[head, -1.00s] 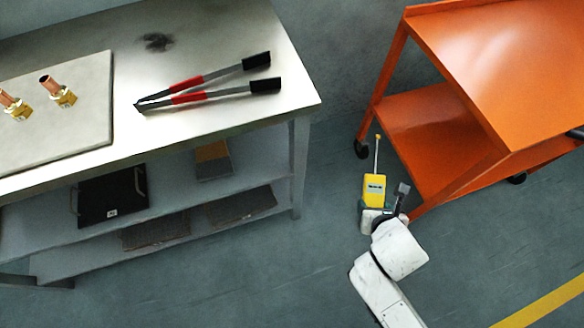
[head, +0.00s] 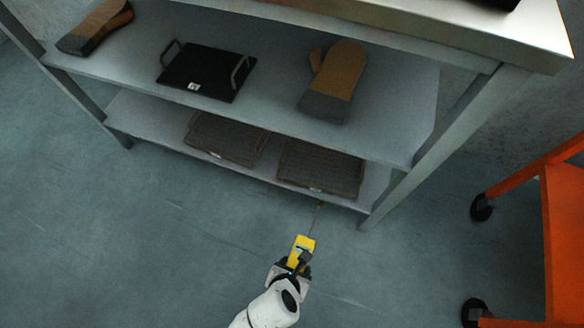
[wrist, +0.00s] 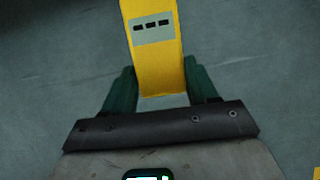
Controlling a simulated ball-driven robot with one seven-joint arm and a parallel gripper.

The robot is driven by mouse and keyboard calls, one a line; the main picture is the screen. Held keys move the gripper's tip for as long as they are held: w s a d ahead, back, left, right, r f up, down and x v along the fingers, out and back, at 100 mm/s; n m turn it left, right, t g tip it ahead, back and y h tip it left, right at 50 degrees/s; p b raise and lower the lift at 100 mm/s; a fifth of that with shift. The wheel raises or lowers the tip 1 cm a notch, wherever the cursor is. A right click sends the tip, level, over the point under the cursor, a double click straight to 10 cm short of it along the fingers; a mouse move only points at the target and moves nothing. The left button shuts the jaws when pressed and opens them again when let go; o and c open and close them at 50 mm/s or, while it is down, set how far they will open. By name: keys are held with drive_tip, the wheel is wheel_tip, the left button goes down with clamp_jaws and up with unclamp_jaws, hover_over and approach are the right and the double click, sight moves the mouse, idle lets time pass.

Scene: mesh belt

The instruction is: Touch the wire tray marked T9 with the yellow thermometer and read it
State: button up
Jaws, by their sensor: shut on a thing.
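My gripper (head: 297,264) is shut on the yellow thermometer (head: 302,246). The thermometer also fills the middle of the wrist view (wrist: 154,60), between the green fingers; its display shows three dark dashes. Its thin probe (head: 313,222) points up toward the bench and ends near the front of the bottom shelf; whether the tip touches anything I cannot tell. Two dark wire trays lie side by side on that shelf: a left wire tray (head: 225,138) and a right wire tray (head: 320,168). Each has a small pale tag on its front edge, too small to read.
The shelf above (head: 270,105) holds a black plate with handles (head: 205,72) and a brown-and-grey mitt (head: 335,80), with another mitt (head: 95,27) at left. A bench leg (head: 445,145) stands right of the trays. An orange cart (head: 565,235) is at far right. The floor at left is clear.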

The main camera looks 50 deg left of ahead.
drive_tip(key=shift+s+a+f+n+b, duration=0.15)
drive_tip(key=shift+s+a+f+b, duration=0.15)
drive_tip(key=shift+s+a+f, duration=0.25)
drive_tip(key=shift+s+a+f+n+b, duration=0.15)
drive_tip(key=shift+s+a+f+b, duration=0.15)
drive_tip(key=shift+s+f, duration=0.35)
drive_tip(key=shift+w, duration=0.1)
drive_tip(key=shift+r+p, duration=0.1)
drive_tip(key=shift+p, duration=0.5)
drive_tip(key=shift+w+a, duration=0.15)
drive_tip(key=shift+w, duration=0.05)
drive_tip(key=w+a+f+b, duration=0.2)
drive_tip(key=w+a+f, duration=0.1)
drive_tip(key=w, duration=0.3)
drive_tip(key=shift+w+a+f, duration=0.2)
drive_tip(key=shift+a, duration=0.3)
drive_tip(key=shift+f, duration=0.25)
drive_tip(key=shift+d+f+p, duration=0.1)
drive_tip(key=shift+f+p, duration=0.25)
drive_tip(key=shift+p, duration=0.2)
idle(4.0)
